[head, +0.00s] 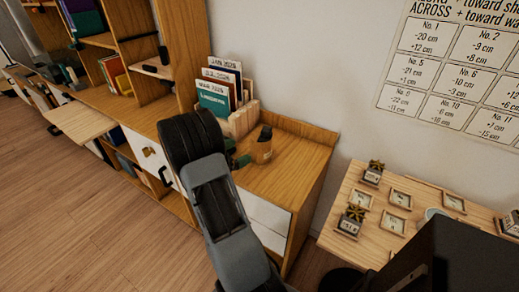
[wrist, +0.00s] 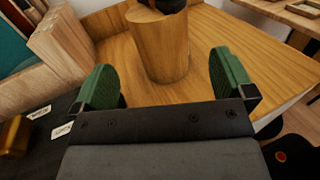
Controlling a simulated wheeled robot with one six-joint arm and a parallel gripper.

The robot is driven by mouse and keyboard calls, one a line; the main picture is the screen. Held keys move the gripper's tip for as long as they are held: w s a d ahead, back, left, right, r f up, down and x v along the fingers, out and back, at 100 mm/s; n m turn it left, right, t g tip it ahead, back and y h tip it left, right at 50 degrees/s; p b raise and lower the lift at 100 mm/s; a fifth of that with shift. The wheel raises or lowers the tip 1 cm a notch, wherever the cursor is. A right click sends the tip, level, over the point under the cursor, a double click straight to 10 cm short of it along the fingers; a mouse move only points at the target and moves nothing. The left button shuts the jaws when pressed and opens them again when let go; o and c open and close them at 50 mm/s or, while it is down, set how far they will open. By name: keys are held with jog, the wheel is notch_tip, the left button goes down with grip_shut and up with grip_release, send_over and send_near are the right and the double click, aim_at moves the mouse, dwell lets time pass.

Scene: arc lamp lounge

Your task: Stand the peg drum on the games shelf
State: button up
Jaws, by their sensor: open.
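A wooden cylinder with a dark top, which looks like the peg drum (head: 263,152), stands upright on the wooden cabinet top. In the wrist view the drum (wrist: 158,50) is ahead of the palm, its top cut off by the frame edge. My gripper (wrist: 163,68) is open, its green fingers to the left and right of the drum's lower part with gaps visible. In the head view my gripper (head: 236,157) is just left of the drum, partly hidden by my arm. A tall wooden shelf unit (head: 120,42) stands at the left; no label marks it as the games shelf.
The cabinet top (head: 292,172) is clear to the drum's right. A side table (head: 348,180) with small trays and blocks is at right. A pale board (head: 80,121) juts out at left.

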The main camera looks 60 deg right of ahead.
aim_at(261, 140)
jog(key=x, duration=1)
jog(key=shift+d, duration=0.3)
jog(key=shift+c, duration=0.3)
jog(key=c, duration=0.9)
jog(key=shift+c, duration=0.7)
jog(key=shift+r, duration=0.1)
